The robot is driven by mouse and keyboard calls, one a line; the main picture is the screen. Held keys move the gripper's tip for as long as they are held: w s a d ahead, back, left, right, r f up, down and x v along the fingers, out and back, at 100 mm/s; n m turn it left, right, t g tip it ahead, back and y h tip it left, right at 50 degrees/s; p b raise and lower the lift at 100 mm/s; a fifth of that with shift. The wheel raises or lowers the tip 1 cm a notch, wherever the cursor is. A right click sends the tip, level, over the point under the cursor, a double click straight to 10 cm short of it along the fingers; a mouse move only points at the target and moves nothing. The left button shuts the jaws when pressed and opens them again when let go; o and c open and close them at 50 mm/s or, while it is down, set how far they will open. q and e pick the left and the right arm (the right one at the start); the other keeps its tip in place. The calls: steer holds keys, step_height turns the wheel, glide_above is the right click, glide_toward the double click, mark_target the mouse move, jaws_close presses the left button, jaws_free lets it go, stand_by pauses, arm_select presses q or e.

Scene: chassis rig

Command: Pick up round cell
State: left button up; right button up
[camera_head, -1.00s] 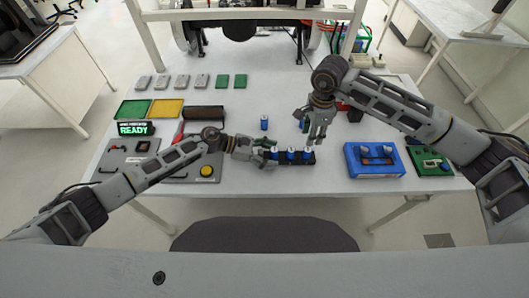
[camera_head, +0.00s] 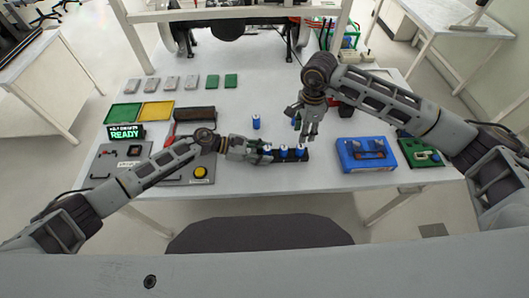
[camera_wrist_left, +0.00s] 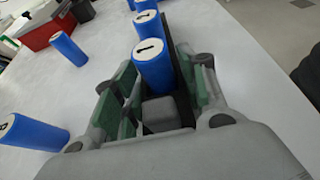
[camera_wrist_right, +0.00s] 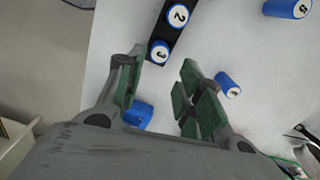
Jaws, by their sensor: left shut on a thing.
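Blue round cells with numbered white tops are in view. Several stand in a row in a black holder (camera_head: 306,156). Cell 1 (camera_wrist_left: 154,65) is at its near end in the left wrist view. My left gripper (camera_head: 264,153) is shut on the holder, with a finger on each side of it around cell 1. A loose cell (camera_head: 256,122) stands behind the holder. Another loose cell (camera_wrist_right: 228,85) stands beside my right gripper's fingers in the right wrist view. My right gripper (camera_head: 311,132) is open and empty above the table, pointing down, behind the holder's right end.
A blue case (camera_head: 366,166) and a green board (camera_head: 420,160) lie to the right. Green (camera_head: 124,112) and yellow (camera_head: 156,110) trays, a READY display (camera_head: 126,133) and a grey panel with a yellow button (camera_head: 200,172) are left.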

steer(key=s+a+n+g+y, duration=0.1)
steer(key=s+a+g+y, duration=0.1)
steer(key=s+a+y, duration=0.5)
steer(key=s+a+n+g+y, duration=0.1)
steer(key=s+a+y, duration=0.1)
steer(key=a+y, duration=0.5)
steer(key=d+f+m+t+h, duration=0.1)
steer(key=d+f+m+t, duration=0.2)
steer(key=d, duration=0.4)
steer(key=d+f+m+t+h, duration=0.1)
steer(key=d+f+m+t, duration=0.3)
steer(key=d+m+t, duration=0.2)
steer(key=d+f+m+t+h, duration=0.1)
steer(key=d+f+m+t, duration=0.2)
steer(key=d+m+t, duration=0.2)
steer(key=shift+s+d+f+t, duration=0.1)
steer(key=shift+d+t, duration=0.7)
steer(key=shift+d, duration=0.2)
steer(key=shift+s+d+f+t, duration=0.1)
steer(key=shift+d+t, duration=0.7)
steer(key=shift+d, duration=0.15)
